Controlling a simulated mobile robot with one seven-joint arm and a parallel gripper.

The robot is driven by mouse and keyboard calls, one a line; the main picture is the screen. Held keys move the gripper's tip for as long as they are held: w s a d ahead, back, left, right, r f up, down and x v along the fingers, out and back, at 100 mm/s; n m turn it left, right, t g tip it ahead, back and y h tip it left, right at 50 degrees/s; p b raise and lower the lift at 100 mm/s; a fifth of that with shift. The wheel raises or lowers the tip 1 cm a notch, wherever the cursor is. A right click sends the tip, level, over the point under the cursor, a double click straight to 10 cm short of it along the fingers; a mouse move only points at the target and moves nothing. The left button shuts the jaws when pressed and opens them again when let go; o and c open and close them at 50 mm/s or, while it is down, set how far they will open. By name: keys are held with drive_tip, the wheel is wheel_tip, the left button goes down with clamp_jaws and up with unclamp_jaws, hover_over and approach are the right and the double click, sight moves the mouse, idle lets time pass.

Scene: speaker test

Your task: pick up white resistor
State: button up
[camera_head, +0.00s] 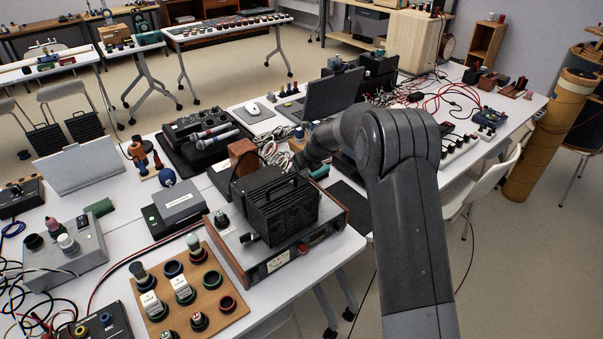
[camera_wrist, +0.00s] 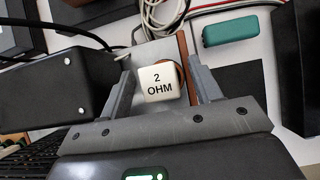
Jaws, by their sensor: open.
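A white resistor (camera_wrist: 157,84), a block marked "2 OHM", shows in the wrist view between the two fingers of my gripper (camera_wrist: 158,70). The fingers are open, one to each side of the block, with a visible gap on its left. I cannot tell how far below the fingertips it lies. In the head view the gripper and this block are hidden behind the black finned box and my arm. Two more white-topped blocks (camera_head: 152,304) (camera_head: 182,289) stand on the wooden board at the lower left of the head view.
The black finned box (camera_head: 283,212) sits on a meter unit (camera_head: 236,254) close to my arm. A black box (camera_wrist: 58,86) is close to the left finger. A green block (camera_wrist: 230,29) lies beyond the right finger. Cables (camera_wrist: 225,8) run along the top.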

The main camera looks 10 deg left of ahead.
drive_tip(key=c, duration=1.1)
